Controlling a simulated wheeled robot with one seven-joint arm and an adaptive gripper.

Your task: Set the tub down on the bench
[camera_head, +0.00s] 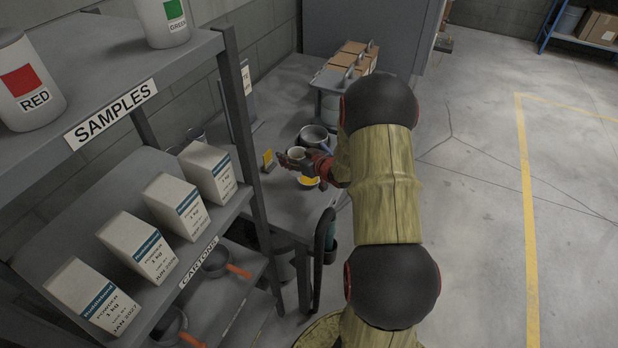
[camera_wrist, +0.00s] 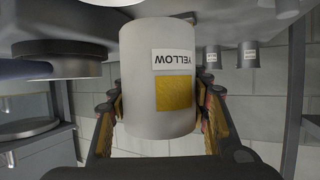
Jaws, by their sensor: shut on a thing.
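The tub (camera_wrist: 158,110) is a pale grey-white cylinder with a yellow square and a label reading YELLOW, which shows upside down in the wrist view. My gripper (camera_wrist: 160,122) is shut on it, with one finger on each side. In the head view the tub (camera_head: 296,152) is small, in my gripper (camera_head: 293,161), over the grey bench (camera_head: 284,100). I cannot tell from these frames whether its base touches the bench.
Boxes (camera_head: 350,60) are at the back. The shelf unit (camera_head: 236,100) with cartons (camera_head: 208,172) rises at left.

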